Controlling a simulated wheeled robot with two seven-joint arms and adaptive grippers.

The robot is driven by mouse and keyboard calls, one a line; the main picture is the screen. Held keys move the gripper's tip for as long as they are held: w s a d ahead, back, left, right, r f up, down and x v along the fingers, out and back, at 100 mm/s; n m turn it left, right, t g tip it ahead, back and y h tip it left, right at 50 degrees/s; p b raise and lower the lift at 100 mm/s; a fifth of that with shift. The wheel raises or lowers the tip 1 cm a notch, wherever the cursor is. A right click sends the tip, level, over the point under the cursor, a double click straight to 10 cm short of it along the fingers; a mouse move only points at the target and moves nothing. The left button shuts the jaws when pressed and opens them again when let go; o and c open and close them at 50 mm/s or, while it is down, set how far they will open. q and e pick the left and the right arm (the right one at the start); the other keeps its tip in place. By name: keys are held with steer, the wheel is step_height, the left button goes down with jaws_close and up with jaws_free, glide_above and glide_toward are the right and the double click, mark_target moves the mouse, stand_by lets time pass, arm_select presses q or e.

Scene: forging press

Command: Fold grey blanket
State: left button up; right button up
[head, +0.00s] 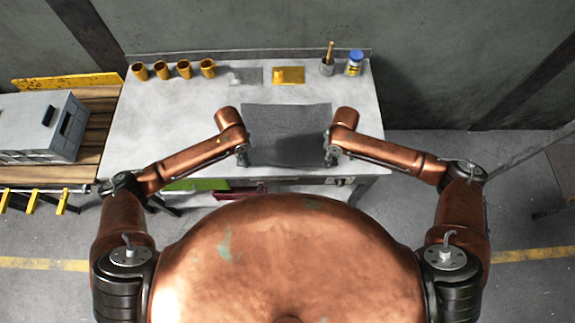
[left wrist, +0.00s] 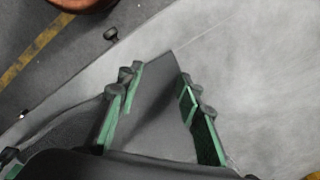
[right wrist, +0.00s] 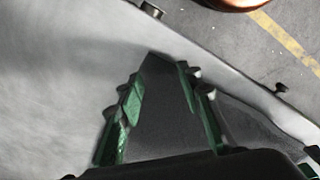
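The grey blanket (head: 287,133) lies flat and spread out on the light table, near its front edge. My left gripper (head: 243,158) is at the blanket's front left corner, and my right gripper (head: 331,157) is at its front right corner. In the left wrist view the fingers (left wrist: 158,88) stand apart with a blanket corner (left wrist: 165,120) showing between them. In the right wrist view the fingers (right wrist: 157,85) also stand apart, with the other corner (right wrist: 160,115) between them. Whether the fingers touch the cloth cannot be told.
Several orange cups (head: 184,69) stand at the table's (head: 150,110) back left. A grey piece (head: 246,76), a yellow piece (head: 289,75), a holder with a brush (head: 327,67) and a blue-lidded jar (head: 354,63) are along the back. A grey crate (head: 40,126) stands left.

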arm_select(q)
steer(key=shift+f, duration=0.25)
arm_select(e)
steer(key=shift+f, duration=0.25)
arm_select(q)
steer(key=shift+f, duration=0.25)
arm_select(e)
steer(key=shift+f, duration=0.25)
arm_select(q)
steer(key=shift+c, duration=0.5)
arm_select(e)
steer(key=shift+c, duration=0.5)
arm_select(q)
steer(key=c, duration=0.5)
arm_select(e)
steer(key=c, duration=0.5)
arm_select(q)
steer(key=shift+s+a+f, duration=0.1)
steer(key=shift+f, duration=0.05)
jaws_close()
arm_select(e)
steer(key=shift+s+f, duration=0.1)
steer(key=shift+f, duration=0.05)
jaws_close()
steer(key=shift+d, duration=0.1)
